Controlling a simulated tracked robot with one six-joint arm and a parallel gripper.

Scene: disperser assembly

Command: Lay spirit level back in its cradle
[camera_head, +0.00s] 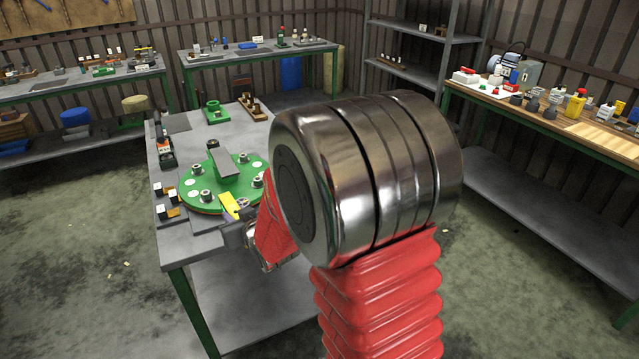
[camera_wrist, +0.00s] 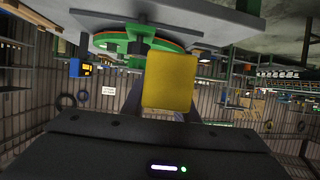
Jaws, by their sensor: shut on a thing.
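The yellow spirit level (camera_head: 229,205) is in my gripper (camera_head: 237,222), at the front edge of the round green disc. In the wrist view its yellow face (camera_wrist: 170,82) fills the middle, between the dark fingers of my gripper (camera_wrist: 164,112). The gripper is shut on it. In the head view only a short part of the level shows; my arm hides some of the table behind it. I cannot tell which item is the cradle.
The green disc (camera_head: 235,187) carries several metal fittings and a grey plate (camera_head: 223,163). Small dark blocks (camera_head: 167,211) stand at the left of the grey table (camera_head: 191,249). A green fixture (camera_head: 213,112) and a brown rack (camera_head: 253,108) stand at the back.

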